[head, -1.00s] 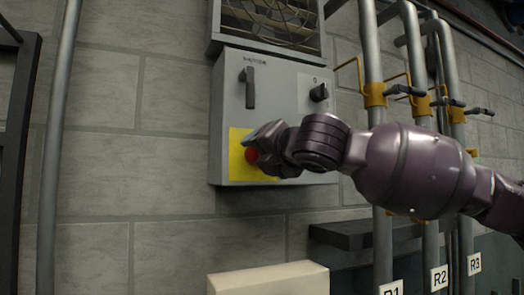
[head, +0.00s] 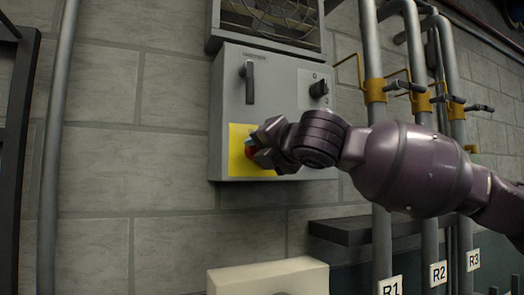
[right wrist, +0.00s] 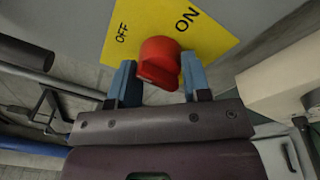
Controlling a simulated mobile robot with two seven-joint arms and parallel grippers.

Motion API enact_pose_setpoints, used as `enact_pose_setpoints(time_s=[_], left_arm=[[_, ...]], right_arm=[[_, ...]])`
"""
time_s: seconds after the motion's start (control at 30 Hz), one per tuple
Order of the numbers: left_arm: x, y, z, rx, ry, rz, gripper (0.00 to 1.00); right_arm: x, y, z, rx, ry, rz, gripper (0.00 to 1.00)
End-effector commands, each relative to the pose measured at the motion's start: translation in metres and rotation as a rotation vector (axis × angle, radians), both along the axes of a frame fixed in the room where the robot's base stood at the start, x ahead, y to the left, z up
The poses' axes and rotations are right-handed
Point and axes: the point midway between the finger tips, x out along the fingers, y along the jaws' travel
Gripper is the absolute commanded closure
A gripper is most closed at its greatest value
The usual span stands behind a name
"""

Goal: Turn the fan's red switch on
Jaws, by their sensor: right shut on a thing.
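The red switch (head: 250,150) sits on a yellow plate (head: 236,165) at the lower part of the grey wall box; my gripper partly hides it in the head view. In the right wrist view the red switch (right wrist: 158,60) is a round knob with a raised grip, between the OFF and ON labels on the yellow plate (right wrist: 205,38). My right gripper (right wrist: 158,80) has one blue-grey finger on each side of the knob and is shut on it. In the head view my right gripper (head: 262,146) reaches in from the right. My left gripper is not in view.
The grey box (head: 290,85) also carries a dark lever (head: 249,82) and a black knob (head: 319,89). A fan grille (head: 275,18) is above it. Pipes with yellow clamps (head: 375,90) and handles stand right. A dark shelf (head: 350,230) and a cream box (head: 268,278) are below.

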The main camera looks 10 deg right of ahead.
Motion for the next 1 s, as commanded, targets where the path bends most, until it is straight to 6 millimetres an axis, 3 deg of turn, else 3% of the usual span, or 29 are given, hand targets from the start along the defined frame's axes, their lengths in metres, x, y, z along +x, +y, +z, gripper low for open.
enact_pose_setpoints(time_s=[1.0], left_arm=[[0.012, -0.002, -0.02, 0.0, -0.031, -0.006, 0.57]], right_arm=[[0.0, 0.003, -0.004, 0.889, 0.176, 0.001, 0.8]])
